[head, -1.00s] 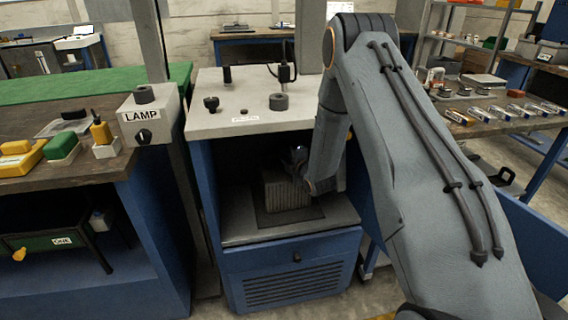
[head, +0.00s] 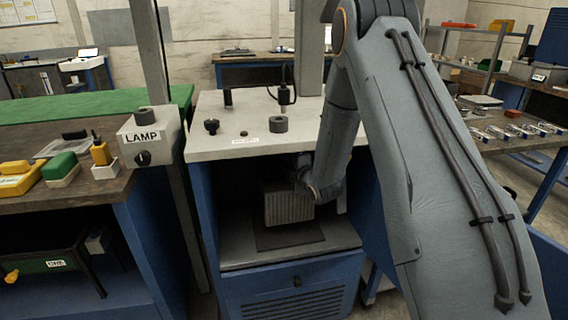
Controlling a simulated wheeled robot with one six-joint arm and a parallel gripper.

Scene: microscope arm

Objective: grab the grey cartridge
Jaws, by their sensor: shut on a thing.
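The grey cartridge (head: 288,207) is a ribbed, boxy block inside the open bay of the blue cabinet with the pale top. It hangs a little above the dark square pad (head: 290,234) on the bay floor. My gripper (head: 298,178) is at the cartridge's upper right side and is shut on it. The fingertips are in shadow and partly hidden by my wrist and the cartridge.
The pale cabinet top (head: 205,143) overhangs the bay, with knobs and a black ring on it. The bay's side walls are close on both sides. A LAMP box (head: 150,137) stands on the workbench at left. A shelf with small parts is at right.

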